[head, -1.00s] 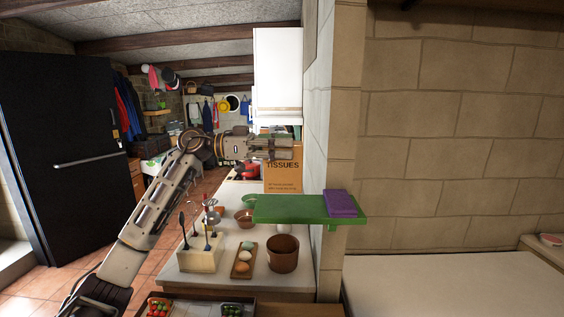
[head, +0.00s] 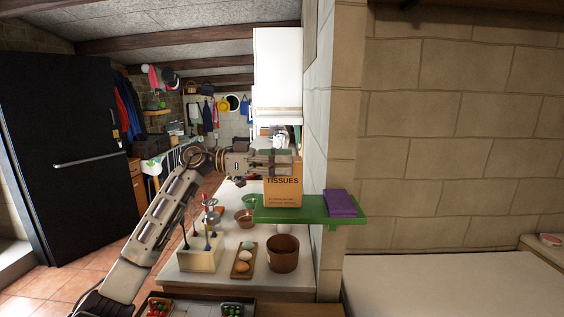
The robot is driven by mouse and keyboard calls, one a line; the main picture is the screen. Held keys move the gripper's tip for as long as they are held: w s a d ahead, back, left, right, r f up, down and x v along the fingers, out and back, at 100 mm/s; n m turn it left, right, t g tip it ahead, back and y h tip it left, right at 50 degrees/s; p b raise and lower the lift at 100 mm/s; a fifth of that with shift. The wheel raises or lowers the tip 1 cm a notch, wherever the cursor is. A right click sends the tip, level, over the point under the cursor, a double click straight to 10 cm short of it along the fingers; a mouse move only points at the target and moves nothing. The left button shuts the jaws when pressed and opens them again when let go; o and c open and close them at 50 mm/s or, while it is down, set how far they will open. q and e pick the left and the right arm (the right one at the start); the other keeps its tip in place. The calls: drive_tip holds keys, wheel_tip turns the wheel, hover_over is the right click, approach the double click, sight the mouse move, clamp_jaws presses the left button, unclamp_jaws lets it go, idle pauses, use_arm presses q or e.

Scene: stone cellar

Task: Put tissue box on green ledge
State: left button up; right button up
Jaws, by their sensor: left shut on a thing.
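The tissue box (head: 283,193), a tan upright carton marked TISSUES, is at the left part of the green ledge (head: 312,217). Its lower edge meets the ledge's top in the picture; I cannot tell whether it rests there or hangs just above. My left gripper (head: 287,165) is shut on the upper part of the box, reaching in from the left. The fingers hide part of the box's top. My right gripper is not in view.
A folded purple cloth (head: 341,202) lies on the ledge's right part. Below, the counter (head: 215,270) holds a brown pot (head: 282,254), an egg tray (head: 243,262), bowls and a utensil block (head: 200,252). A stone wall adjoins the ledge.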

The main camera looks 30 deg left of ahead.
use_arm(q)
drive_tip(key=shift+f, duration=0.1)
drive_tip(key=o, duration=1.5)
drive_tip(key=shift+c, duration=0.2)
drive_tip(key=shift+r, duration=0.2)
drive_tip(key=shift+s+a+f, duration=0.1)
drive_tip(key=shift+s+a, duration=0.1)
drive_tip(key=shift+a, duration=0.3)
drive_tip(key=b+v, duration=0.2)
drive_tip(key=v, duration=0.9)
drive_tip(key=shift+b, duration=0.4)
